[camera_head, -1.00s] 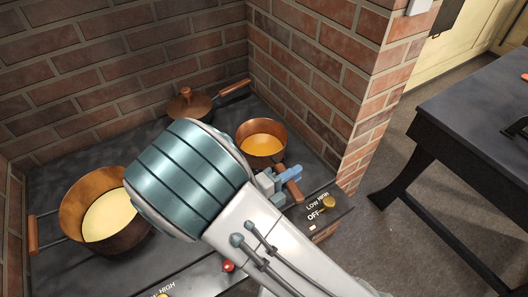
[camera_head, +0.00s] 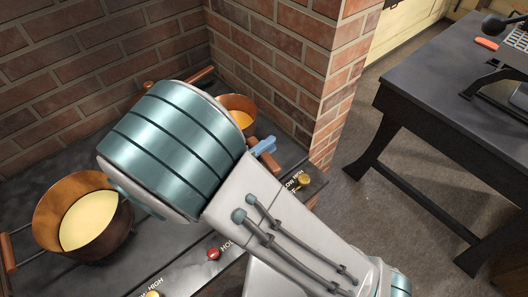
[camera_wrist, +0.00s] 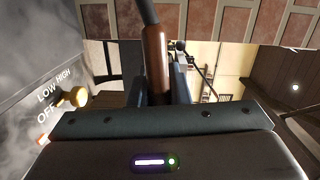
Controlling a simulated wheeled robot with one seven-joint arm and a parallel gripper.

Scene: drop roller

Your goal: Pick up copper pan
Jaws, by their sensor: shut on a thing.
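The copper pan (camera_head: 236,102), holding an orange-yellow filling, is at the back right of the dark stove beside the brick corner, partly hidden by my arm. My gripper (camera_head: 262,147) is at the pan's handle, mostly hidden behind my arm, with a blue fingertip showing. In the wrist view, my gripper (camera_wrist: 158,78) is shut on the brown wooden handle (camera_wrist: 156,52), which stands between the two fingers. A dark metal stem runs from the handle to the top edge. Whether the pan is clear of the stove is hard to tell.
A large copper pot (camera_head: 70,192) with pale yellow filling stands at the left. Another pan's handle (camera_head: 200,76) shows behind my arm. The brick wall (camera_head: 270,60) closes the back and right. A dark table (camera_head: 430,90) stands further right, with open floor before it.

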